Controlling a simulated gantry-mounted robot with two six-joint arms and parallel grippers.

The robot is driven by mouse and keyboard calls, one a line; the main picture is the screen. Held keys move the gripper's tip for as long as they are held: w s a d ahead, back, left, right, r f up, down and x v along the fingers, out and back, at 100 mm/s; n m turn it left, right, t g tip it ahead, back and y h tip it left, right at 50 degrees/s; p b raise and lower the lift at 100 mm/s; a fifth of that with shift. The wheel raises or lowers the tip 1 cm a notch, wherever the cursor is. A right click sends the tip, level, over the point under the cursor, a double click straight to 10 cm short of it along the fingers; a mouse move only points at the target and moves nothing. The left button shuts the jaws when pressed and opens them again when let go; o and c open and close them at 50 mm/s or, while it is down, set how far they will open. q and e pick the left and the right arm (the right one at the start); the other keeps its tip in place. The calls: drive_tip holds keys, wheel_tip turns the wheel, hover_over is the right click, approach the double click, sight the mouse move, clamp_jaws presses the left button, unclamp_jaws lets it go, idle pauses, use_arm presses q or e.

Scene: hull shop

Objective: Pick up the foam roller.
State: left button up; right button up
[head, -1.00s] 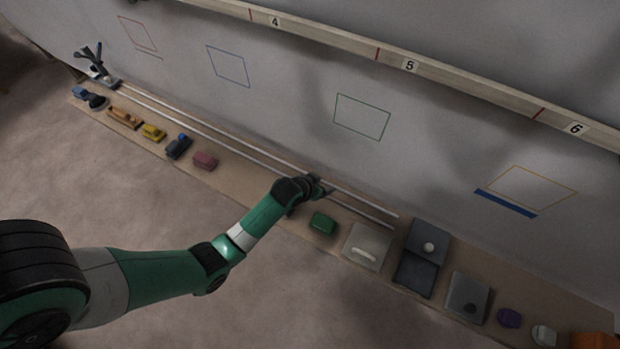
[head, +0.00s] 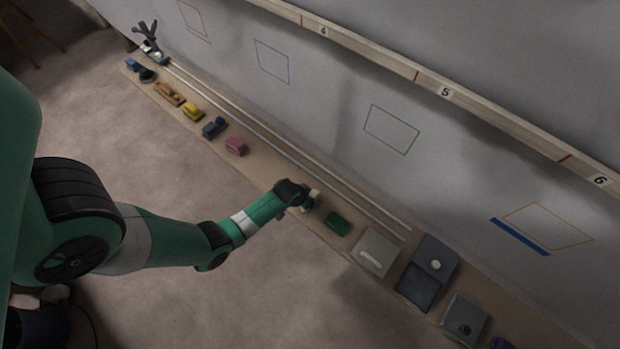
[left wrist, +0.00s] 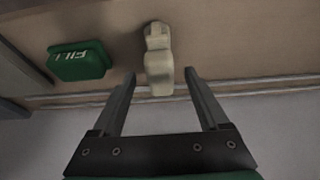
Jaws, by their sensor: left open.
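A cream-coloured object, which looks like the foam roller (left wrist: 158,68), lies on the brown shelf just ahead of my left gripper. In the left wrist view my left gripper (left wrist: 160,77) is open, with its fingertips apart on either side of the cream object's near end. I cannot tell whether either finger touches it. In the head view the cream object (head: 313,196) is partly hidden by my left gripper (head: 308,204), which is over the shelf. My right gripper is not in view.
A green block (head: 338,223) marked "FILL" sits close beside the cream object. A pink block (head: 237,146) lies further left. Two long pale rods (head: 290,150) run along the shelf near the wall. A grey-beige plate (head: 374,253) with a white handle lies right of the green block.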

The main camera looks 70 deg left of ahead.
use_arm(q)
drive_tip(key=b+x, duration=0.3)
drive_tip(key=x, duration=0.2)
drive_tip(key=shift+w+a+b, duration=0.25)
drive_tip(key=shift+w+b, duration=0.05)
drive_tip(key=shift+b, duration=0.1)
drive_tip(key=shift+r, duration=0.1)
clamp_jaws()
